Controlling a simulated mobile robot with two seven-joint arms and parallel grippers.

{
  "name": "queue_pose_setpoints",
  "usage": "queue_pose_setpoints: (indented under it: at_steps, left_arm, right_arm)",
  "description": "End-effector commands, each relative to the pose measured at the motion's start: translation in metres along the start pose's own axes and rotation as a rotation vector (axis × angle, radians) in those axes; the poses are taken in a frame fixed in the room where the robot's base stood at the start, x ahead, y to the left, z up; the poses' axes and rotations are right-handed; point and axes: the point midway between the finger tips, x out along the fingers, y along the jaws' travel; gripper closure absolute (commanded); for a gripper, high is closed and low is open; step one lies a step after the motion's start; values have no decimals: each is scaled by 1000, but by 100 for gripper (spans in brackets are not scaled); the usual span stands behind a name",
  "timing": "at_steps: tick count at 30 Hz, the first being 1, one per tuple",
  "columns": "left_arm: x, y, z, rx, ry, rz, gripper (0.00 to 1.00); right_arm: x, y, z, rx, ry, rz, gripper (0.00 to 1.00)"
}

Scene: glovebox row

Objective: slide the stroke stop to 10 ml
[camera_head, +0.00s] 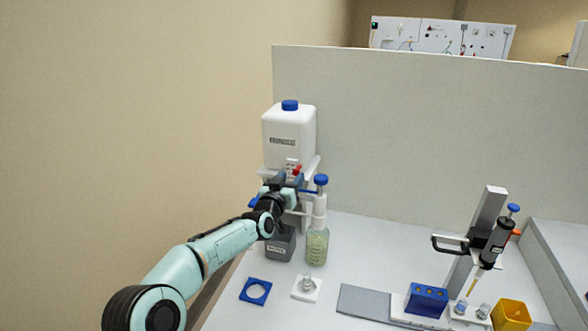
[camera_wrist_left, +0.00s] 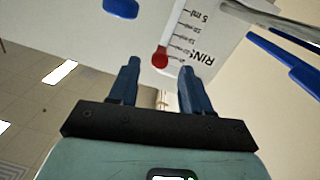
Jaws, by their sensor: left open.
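The red stroke stop (camera_wrist_left: 160,58) sits on a white scale plate (camera_wrist_left: 192,30) with printed ticks. It is by the end of the scale near the "RINS" lettering, and a "5 ml" mark is readable further along. A small red part also shows in the head view (camera_head: 297,170), on the dispenser below the white bottle (camera_head: 289,138). My left gripper (camera_head: 289,181) is at the dispenser's front. In the left wrist view its dark blue fingers (camera_wrist_left: 159,68) are open, one on either side of the stop in the picture. Contact cannot be told. My right gripper is out of view.
A glass bottle (camera_head: 317,246) stands right of the dispenser, close to my arm. A blue ring plate (camera_head: 256,291) and a white holder (camera_head: 307,288) lie in front. A pipette stand (camera_head: 476,240), blue rack (camera_head: 427,300) and yellow bin (camera_head: 511,315) are at the right.

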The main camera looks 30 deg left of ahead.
Motion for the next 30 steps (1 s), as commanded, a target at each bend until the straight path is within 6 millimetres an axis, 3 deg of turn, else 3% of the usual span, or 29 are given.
queue_pose_setpoints:
  at_steps: [6, 18, 19, 23, 30]
  left_arm:
    - [25, 1, -2, -1, 0, 1, 52]
    - [31, 0, 1, 0, -1, 0, 52]
    - [31, 0, 1, 0, -1, 0, 58]
    - [31, 0, 1, 0, -1, 0, 100]
    - [30, 0, 6, 0, -2, 0, 100]
  right_arm:
    - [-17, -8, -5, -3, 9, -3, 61]
    - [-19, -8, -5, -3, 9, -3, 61]
    - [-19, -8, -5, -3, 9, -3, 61]
    - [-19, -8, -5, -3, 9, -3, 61]
    - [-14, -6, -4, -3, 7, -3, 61]
